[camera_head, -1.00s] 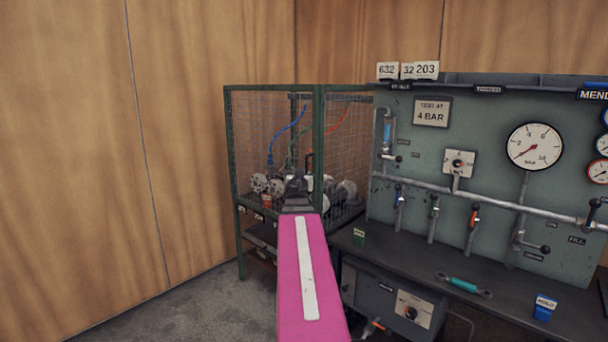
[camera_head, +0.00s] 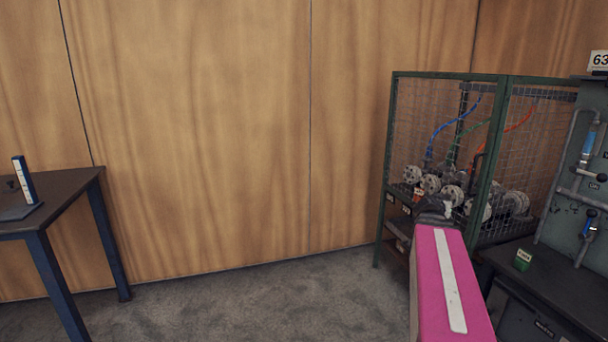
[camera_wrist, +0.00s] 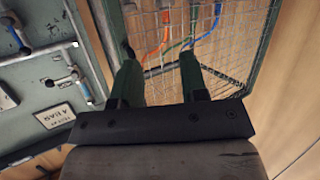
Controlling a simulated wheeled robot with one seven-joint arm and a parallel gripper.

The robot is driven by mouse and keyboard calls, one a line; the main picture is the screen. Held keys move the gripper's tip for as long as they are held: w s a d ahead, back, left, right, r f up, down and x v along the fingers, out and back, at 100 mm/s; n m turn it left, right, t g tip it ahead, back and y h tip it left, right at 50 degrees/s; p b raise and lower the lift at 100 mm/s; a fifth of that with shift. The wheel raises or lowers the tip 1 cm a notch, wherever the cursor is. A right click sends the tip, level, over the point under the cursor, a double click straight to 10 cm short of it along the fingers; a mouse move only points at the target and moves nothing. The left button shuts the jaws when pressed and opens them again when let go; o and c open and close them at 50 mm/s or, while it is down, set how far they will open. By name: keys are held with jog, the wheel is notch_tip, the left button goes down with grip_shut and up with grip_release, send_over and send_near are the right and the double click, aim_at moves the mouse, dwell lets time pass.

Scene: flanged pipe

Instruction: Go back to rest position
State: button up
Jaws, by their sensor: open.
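My gripper shows in the wrist view (camera_wrist: 160,75) as two dark green fingers standing apart on a black bar, with nothing between them. Beyond the fingers is the wire mesh of the green cage. In the head view my pink arm with a white stripe reaches forward from the lower right. Its dark end overlaps the front of the green-framed mesh cage (camera_head: 393,150); the fingers themselves are hidden there. Whether they touch the mesh cannot be told.
Several flanged parts (camera_head: 430,184) and coloured hoses sit in the cage. The grey-green test bench (camera_head: 560,290) is right of my arm, with a small green box (camera_head: 523,259). A dark table (camera_head: 60,187) stands far left. Carpet (camera_head: 260,295) between is clear.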

jog(key=s+a+f+n+g+y, duration=0.2)
jog(key=s+a+f+g+y, duration=0.1)
jog(key=a+f, duration=0.6)
jog(key=s+a+f+n+g+y, duration=0.3)
jog(key=s+a+f, duration=0.3)
jog(key=a+f, duration=0.3)
jog(key=s+a+f+n+g+y, duration=0.2)
jog(key=s+a+f+g+y, duration=0.2)
jog(key=a+f, duration=0.5)
jog(key=a, duration=0.5)
jog(key=shift+s+f+n+g, duration=0.2)
jog(key=shift+s+n+g, duration=0.1)
jog(key=shift+s+n, duration=0.1)
